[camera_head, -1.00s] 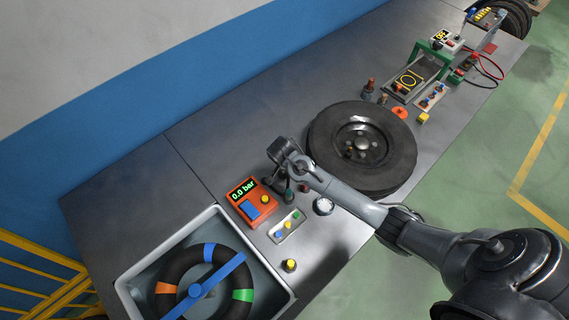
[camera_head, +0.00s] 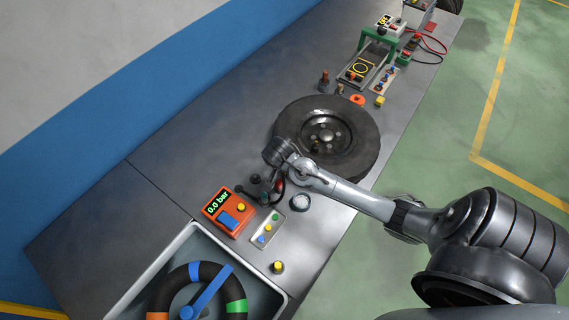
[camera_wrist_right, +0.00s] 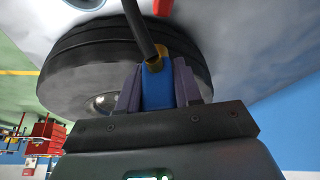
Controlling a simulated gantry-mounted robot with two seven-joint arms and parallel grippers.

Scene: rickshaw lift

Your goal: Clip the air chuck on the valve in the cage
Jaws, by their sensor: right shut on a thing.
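My right gripper (camera_wrist_right: 157,88) is shut on a blue air chuck (camera_wrist_right: 157,95) with a brass-coloured end, and a dark hose or tube runs up from it in the right wrist view. In the head view the right arm reaches in from the right. Its wrist (camera_head: 280,152) is above the lower left edge of a black tire (camera_head: 362,120) lying on the bench; the tire also fills the background of the right wrist view (camera_wrist_right: 70,65). A small brass-coloured piece (camera_head: 316,150) shows on the wheel; I cannot tell whether it is the valve. My left gripper is out of view.
An orange gauge box (camera_head: 228,212) reading 0.0 bar and a small button plate (camera_head: 267,229) stand left of the tire. A pale tray (camera_head: 140,270) holds a ring with a blue bar. A green frame (camera_head: 378,40) stands beyond the tire.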

